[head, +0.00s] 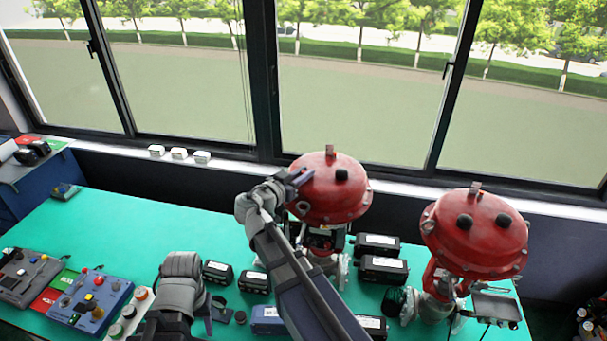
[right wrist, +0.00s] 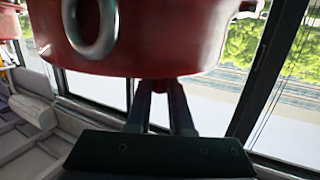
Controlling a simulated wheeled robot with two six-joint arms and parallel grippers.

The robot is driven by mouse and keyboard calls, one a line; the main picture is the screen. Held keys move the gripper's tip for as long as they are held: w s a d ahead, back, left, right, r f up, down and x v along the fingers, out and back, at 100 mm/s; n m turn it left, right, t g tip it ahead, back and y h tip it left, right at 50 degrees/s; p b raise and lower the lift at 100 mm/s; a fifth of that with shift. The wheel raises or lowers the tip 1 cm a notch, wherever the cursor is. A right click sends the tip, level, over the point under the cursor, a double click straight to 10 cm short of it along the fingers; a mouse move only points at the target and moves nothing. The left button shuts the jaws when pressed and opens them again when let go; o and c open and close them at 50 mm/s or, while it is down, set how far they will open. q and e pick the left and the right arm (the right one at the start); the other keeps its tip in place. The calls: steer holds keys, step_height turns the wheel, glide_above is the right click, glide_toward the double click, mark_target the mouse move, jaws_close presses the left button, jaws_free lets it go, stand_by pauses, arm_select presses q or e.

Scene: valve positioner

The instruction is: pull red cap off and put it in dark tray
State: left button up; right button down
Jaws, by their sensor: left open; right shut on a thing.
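My right gripper (head: 300,179) is at the left side of the middle red valve actuator (head: 335,190), with its arm crossing in front of the valve. In the right wrist view its two fingers (right wrist: 161,98) are closed on a small dark red piece, the red cap (right wrist: 161,85), just under the large red housing (right wrist: 150,45). Whether the cap is still seated or free cannot be told. My left gripper (head: 217,308) is open and low over the table, close to small black parts. I cannot make out a dark tray for certain in either view.
Several black labelled boxes (head: 378,245) stand around the middle valve. A second red valve (head: 475,235) stands at the right. Control boxes (head: 92,300) lie at the left. Windows rise behind.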

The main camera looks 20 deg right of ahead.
mark_target(303, 171)
arm_select(q)
steer(key=shift+r+p, duration=1.05)
arm_select(e)
steer(key=shift+r, duration=1.05)
steer(key=shift+r+p, duration=2)
arm_select(q)
step_height(303, 171, up, 4)
steer(key=shift+f, duration=0.1)
arm_select(e)
steer(key=shift+f, duration=0.1)
